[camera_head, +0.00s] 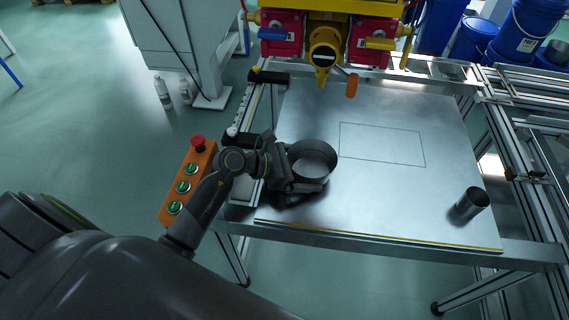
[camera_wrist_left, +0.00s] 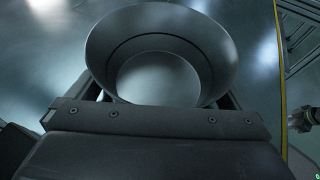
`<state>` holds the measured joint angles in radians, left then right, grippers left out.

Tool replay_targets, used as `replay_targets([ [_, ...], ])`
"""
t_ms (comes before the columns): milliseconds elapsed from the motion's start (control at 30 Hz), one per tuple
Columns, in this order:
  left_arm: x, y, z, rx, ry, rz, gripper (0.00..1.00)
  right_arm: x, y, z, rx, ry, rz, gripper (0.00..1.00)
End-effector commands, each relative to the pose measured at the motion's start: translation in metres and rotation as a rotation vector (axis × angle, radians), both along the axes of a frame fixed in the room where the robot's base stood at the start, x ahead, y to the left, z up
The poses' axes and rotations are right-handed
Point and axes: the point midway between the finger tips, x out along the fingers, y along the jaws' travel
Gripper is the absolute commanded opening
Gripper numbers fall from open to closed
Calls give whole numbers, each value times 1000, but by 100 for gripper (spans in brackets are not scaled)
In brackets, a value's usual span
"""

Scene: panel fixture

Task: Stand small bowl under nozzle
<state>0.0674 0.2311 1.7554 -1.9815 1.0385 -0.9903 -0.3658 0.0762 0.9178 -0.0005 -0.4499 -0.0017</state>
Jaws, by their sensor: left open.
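The small bowl (camera_head: 315,161) is a grey metal bowl, upright on the left part of the metal panel. My left gripper (camera_head: 302,172) is at the bowl's left side, with its jaws open. In the left wrist view the bowl (camera_wrist_left: 160,45) sits between the two fingers (camera_wrist_left: 158,95), its rim above them; whether they touch it I cannot tell. My right gripper is not in view.
The panel (camera_head: 400,205) has an outlined rectangle (camera_head: 382,145) right of the bowl, with clear metal around it. A metal cup (camera_head: 472,204) stands at the front right. An orange button box (camera_head: 188,182) is left of the panel. An orange-tipped lever (camera_head: 352,86) hangs beside the nozzle.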

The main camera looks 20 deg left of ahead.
Motion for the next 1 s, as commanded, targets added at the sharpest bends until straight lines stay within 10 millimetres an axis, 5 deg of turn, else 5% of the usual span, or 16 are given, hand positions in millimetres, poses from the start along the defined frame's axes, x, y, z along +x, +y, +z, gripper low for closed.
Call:
replay_targets([
  [200, -22, 29, 14, 8, 1, 0, 100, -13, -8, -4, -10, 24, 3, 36],
  [600, -60, 76, 39, 5, 1, 0, 100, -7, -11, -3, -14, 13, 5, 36],
  [1000, -69, 87, 47, -1, -1, 0, 100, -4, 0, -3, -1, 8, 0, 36],
])
